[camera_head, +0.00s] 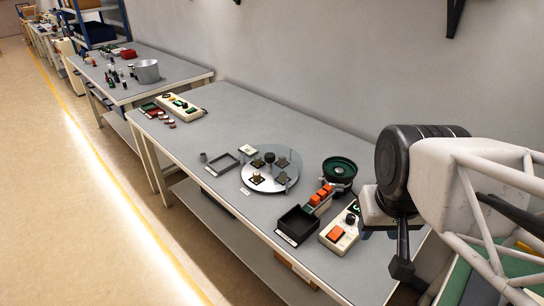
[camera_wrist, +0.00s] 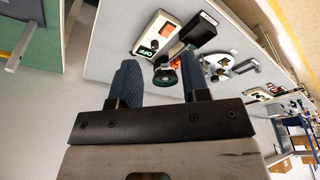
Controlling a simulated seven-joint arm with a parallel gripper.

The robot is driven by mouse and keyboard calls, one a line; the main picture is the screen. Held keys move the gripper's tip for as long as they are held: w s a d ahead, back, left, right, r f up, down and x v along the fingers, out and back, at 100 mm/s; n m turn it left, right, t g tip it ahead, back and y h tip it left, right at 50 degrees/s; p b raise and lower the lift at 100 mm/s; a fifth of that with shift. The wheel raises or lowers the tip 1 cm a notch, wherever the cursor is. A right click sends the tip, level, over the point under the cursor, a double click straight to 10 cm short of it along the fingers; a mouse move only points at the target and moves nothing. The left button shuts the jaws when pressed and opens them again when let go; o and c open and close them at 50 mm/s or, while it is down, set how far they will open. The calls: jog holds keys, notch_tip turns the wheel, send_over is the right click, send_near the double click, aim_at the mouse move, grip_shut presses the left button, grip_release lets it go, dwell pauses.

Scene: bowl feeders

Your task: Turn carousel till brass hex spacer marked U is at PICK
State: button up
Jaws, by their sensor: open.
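The carousel (camera_head: 250,183) is a round silvery disc on the bench in the head view, with a dark central knob (camera_head: 269,157). Several dark square nests with small brass-coloured parts (camera_head: 257,179) sit on it. Their letters are too small to read, so I cannot tell which is the spacer marked U. No PICK label is legible. The disc shows small and partly blocked in the wrist view (camera_wrist: 223,72). My gripper (camera_wrist: 158,72) is open and empty, away from the carousel, beyond the right-hand control box.
A green bowl feeder (camera_head: 339,168), orange blocks (camera_head: 321,195), a black bin (camera_head: 296,225) and a control box (camera_head: 340,235) stand between my arm and the carousel.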

jog(key=shift+o, duration=0.4)
jog(key=o, duration=0.4)
jog(key=shift+w+r, duration=0.1)
jog(key=shift+w, duration=0.05)
jog(key=w+a+n+g, duration=0.1)
jog(key=w+a+n, duration=0.15)
jog(key=w, duration=1.15)
jog(key=w+a+n, duration=0.2)
jog(key=w+a, duration=0.2)
jog(key=w, duration=0.9)
jog(key=w+a+f+n, duration=0.1)
jog(key=w+a+f, duration=0.3)
jog(key=w, duration=0.4)
jog(key=w+a+f+n+g, duration=0.1)
jog(key=w+a+f+n, duration=0.1)
jog(key=w+a+f, duration=0.2)
jog(key=w+a+f+n, duration=0.1)
jog(key=w+a+f, duration=0.3)
jog(key=w, duration=0.9)
notch_tip(320, 180, down, 3)
jog(key=shift+r+n+g, duration=0.1)
jog(key=shift+n+g, duration=0.15)
jog(key=shift+g, duration=0.05)
jog(key=shift+w+a+f, duration=0.3)
jog(key=shift+a+f, duration=0.05)
